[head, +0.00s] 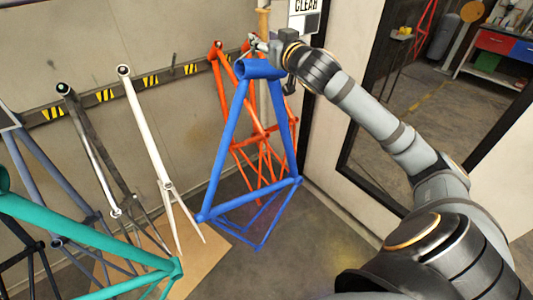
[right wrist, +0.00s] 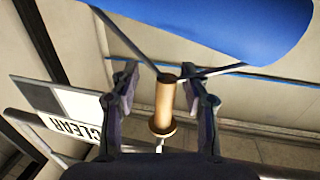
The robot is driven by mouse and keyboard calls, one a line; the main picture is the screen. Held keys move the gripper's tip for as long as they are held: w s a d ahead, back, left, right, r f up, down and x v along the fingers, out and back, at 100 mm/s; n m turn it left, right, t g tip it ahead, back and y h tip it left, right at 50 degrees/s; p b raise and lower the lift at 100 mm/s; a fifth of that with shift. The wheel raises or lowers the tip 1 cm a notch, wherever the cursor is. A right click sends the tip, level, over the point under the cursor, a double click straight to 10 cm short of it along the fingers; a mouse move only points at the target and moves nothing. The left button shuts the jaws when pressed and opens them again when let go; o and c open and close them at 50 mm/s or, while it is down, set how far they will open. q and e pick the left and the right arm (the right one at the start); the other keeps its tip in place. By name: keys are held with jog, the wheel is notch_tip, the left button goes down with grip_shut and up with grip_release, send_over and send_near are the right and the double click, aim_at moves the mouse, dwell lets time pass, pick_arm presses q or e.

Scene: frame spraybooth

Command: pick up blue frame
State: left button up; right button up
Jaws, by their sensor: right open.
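The blue frame (head: 230,140) is a bicycle frame with its short thick tube at the top and its thin stays low down. What holds it up is hard to make out. My right gripper (head: 272,62) is at the upper right of this thick tube. In the right wrist view my right gripper (right wrist: 162,82) has its two fingers spread apart with nothing gripped. The blue tube (right wrist: 220,22) crosses the top of that view, beyond the fingertips and not between them. Whether anything touches cannot be told. My left gripper is not in view.
Orange-red frames (head: 222,85) are close behind the blue one. A white frame (head: 143,110), a dark frame (head: 85,135) and a teal frame (head: 90,238) stand to the left. A tan post (right wrist: 165,103) shows behind the fingers. A sign (right wrist: 75,125) reads CLEAR.

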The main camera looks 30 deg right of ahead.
jog(key=shift+w, duration=0.2)
grip_shut()
jog(key=shift+w+f, duration=0.1)
jog(key=shift+f, duration=0.05)
dwell(0.5)
